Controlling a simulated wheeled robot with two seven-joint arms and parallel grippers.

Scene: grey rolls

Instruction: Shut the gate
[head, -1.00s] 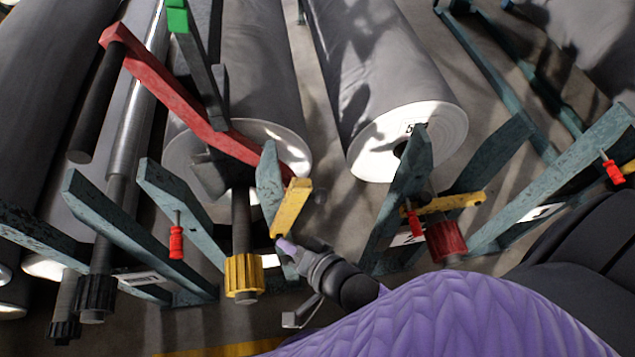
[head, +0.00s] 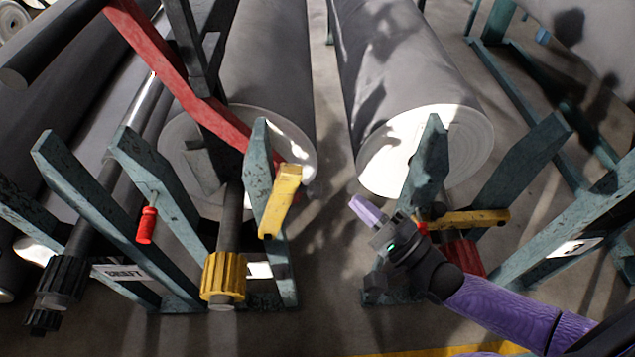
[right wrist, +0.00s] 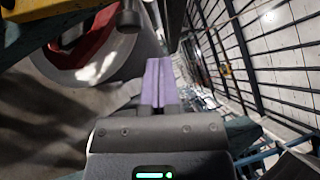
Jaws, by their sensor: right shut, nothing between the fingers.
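The gate is most likely a yellow bar. One yellow bar (head: 281,200) stands steeply tilted at the post of the left-middle stand, with the gap beside it unbarred. A second yellow bar (head: 482,218) lies nearly level across the right stand, partly behind my right gripper. My right gripper (head: 362,208) is shut and empty, its purple fingers pointing up-left in front of the right stand's left post (head: 428,165), apart from the tilted bar. In the right wrist view the purple fingers (right wrist: 158,82) are together. My left gripper is not in view.
Large grey rolls (head: 275,60) lie behind the stands. A red beam (head: 180,85) crosses the upper left. A yellow-collared shaft (head: 223,278) lies in the left-middle stand, and a red pin (head: 147,225) hangs left of it. Between the two stands there is open floor (head: 330,270).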

